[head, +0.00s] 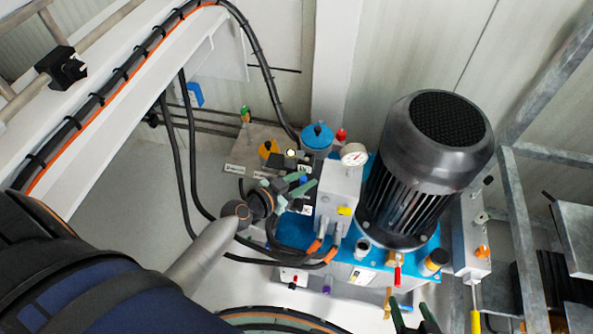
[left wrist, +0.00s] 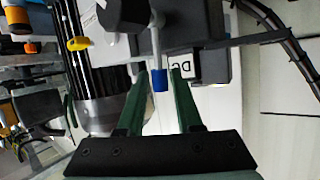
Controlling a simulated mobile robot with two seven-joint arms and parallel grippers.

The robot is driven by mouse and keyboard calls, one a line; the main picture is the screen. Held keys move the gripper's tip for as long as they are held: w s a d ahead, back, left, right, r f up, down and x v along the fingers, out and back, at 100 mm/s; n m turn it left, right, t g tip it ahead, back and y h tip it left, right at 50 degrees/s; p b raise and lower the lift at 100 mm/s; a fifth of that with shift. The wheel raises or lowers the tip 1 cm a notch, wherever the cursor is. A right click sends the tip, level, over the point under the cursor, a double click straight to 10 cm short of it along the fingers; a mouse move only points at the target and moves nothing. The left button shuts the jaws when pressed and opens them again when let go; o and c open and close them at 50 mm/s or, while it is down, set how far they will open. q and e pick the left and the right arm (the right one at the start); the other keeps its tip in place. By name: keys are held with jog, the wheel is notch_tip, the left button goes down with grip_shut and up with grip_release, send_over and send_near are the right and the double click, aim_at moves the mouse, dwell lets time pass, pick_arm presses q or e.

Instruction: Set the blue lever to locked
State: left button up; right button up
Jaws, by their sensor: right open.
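The blue lever (left wrist: 160,78) is a blue tip on a thin grey rod in the left wrist view. Its tip sits between the fingertips of my left gripper (left wrist: 158,74), which stand apart with a gap on both sides. In the head view my left gripper (head: 304,182) is at the dark valve block beside the pump, and it hides most of the lever there. A small blue spot shows between its green fingers. My right gripper (head: 415,318) shows only in part at the bottom edge of the head view, open and away from the lever.
A large dark motor (head: 426,160) stands right of the valve block. A pressure gauge (head: 354,154) and a blue cap (head: 317,138) are close behind my left gripper. Black hoses (head: 275,262) run beside my left arm. A grey metal frame (head: 517,230) stands on the right.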

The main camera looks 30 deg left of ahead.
pick_arm(q)
jog(key=v, duration=1.2)
jog(key=shift+s, duration=0.25)
jog(key=shift+a, duration=0.1)
